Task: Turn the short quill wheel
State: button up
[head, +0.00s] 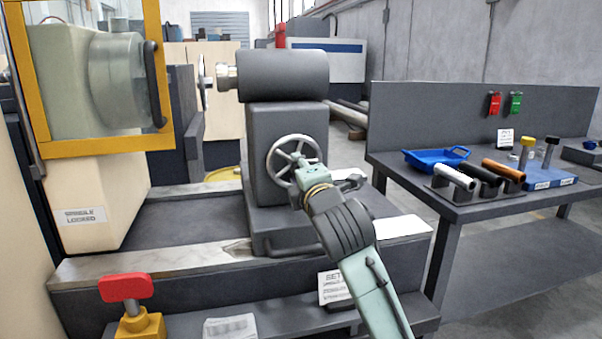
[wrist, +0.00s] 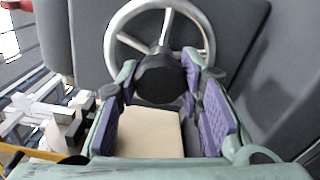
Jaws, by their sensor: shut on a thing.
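The quill wheel (head: 271,160) is a silver spoked handwheel on the near face of the dark grey tailstock. In the wrist view its rim (wrist: 204,30) and spokes fill the upper middle. My gripper (head: 306,172) is at the wheel's lower part in the head view and hides some of it. In the wrist view my gripper's purple-padded fingers (wrist: 160,92) stand on both sides of a dark round knob (wrist: 160,78) at the wheel and are shut on it.
A yellow-framed guard (head: 90,149) stands at the left, with a red-topped knob (head: 126,286) in front. A bench (head: 450,204) at the right holds a blue tray (head: 422,160) and several cylinders. The dark tailstock body (head: 258,125) is close behind the wheel.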

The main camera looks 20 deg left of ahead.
dwell(0.3)
jog(key=o, duration=1.2)
jog(key=shift+c, duration=0.2)
jog(key=v, duration=1.2)
